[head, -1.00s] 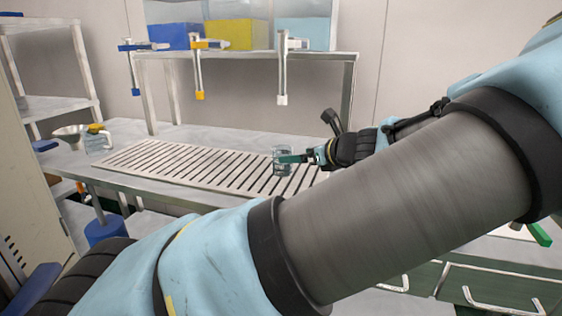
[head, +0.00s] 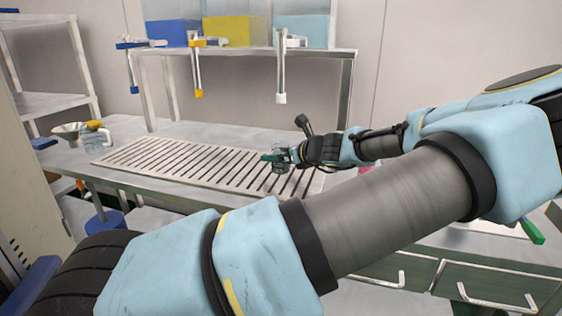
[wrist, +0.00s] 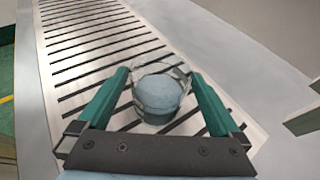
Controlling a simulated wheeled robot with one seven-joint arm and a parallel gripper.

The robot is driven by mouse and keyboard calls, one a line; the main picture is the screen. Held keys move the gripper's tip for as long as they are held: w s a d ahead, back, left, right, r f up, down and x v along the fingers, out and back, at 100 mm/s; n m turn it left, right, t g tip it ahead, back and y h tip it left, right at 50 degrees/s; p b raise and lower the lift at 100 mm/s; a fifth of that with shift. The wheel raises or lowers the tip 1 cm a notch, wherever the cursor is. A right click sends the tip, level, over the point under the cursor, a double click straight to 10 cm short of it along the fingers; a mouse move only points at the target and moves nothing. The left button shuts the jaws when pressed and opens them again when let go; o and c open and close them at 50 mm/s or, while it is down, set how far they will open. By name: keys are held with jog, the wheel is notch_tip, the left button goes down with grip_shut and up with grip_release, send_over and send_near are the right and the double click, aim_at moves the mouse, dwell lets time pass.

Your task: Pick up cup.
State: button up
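The cup (wrist: 160,93) is clear, with a blue-grey surface inside, and stands on the slotted metal grate. In the wrist view it sits between the two green fingers of my gripper (wrist: 160,74), and narrow gaps seem to show on both sides. My gripper is open around it. In the head view the cup (head: 281,168) is partly hidden behind a green finger of my gripper (head: 270,158).
The slotted grate (head: 165,160) lies along the bench (head: 190,131). A funnel (head: 70,129) and a clear jug (head: 94,138) stand at the left end. A rack with clamps (head: 196,70) rises behind. The grate left of the cup is clear.

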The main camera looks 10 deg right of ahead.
jog(key=c, duration=1.4)
jog(key=shift+r, duration=0.15)
